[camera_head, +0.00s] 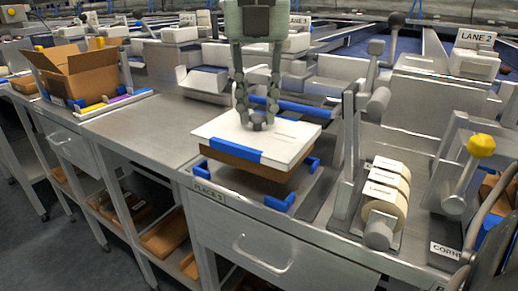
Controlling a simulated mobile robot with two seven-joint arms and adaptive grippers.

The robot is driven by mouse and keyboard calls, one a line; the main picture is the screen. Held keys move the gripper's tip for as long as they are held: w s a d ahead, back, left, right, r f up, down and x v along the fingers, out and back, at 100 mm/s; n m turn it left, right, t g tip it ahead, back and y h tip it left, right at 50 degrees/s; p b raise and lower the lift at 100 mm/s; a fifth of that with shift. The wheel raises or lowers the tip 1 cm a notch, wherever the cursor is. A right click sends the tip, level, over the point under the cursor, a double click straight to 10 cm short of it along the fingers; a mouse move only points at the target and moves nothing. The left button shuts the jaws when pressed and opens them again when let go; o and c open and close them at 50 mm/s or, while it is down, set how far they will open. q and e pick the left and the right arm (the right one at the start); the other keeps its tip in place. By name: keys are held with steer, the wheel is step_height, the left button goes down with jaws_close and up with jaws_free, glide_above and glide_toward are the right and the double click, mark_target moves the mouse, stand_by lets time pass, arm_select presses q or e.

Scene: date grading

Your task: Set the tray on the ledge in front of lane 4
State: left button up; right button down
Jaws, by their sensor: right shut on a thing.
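A flat box-like tray (285,136) with a white top, a brown side and a blue band (234,150) is in the middle of the head view. My right gripper (257,122) points down from the top and is shut on the tray at the far part of its top. The tray is at or just over a place with blue corner brackets (280,203) on the steel bench; I cannot tell whether it touches. A sign reading LANE 3 (299,20) is behind my gripper. No lane 4 sign is readable. My left gripper is not in view.
An open cardboard box (82,75) stands at the left. Label rolls (386,190), an upright post (349,150) and a yellow-knobbed lever (481,145) crowd the right. The LANE 2 sign (475,38) is at the upper right. Bare bench (145,125) lies left of the tray.

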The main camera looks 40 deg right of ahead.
steer(key=shift+w+a+p, duration=0.2)
steer(key=shift+w+a, duration=0.05)
steer(key=shift+w, duration=0.45)
steer(key=shift+w+a+p, duration=0.2)
steer(key=shift+w+a, duration=0.1)
steer(key=shift+w, duration=0.45)
steer(key=shift+w+a+p, duration=0.2)
steer(key=shift+w+a, duration=0.05)
steer(key=shift+w, duration=0.45)
steer(key=w, duration=0.1)
steer(key=w+a+p, duration=0.1)
steer(key=w, duration=0.1)
steer(key=w+a+p, duration=0.1)
steer(key=w, duration=0.1)
steer(key=shift+w, duration=0.1)
steer(key=w+a, duration=0.3)
steer(key=w, duration=0.6)
steer(key=shift+w+a+p, duration=0.15)
steer(key=shift+p, duration=0.15)
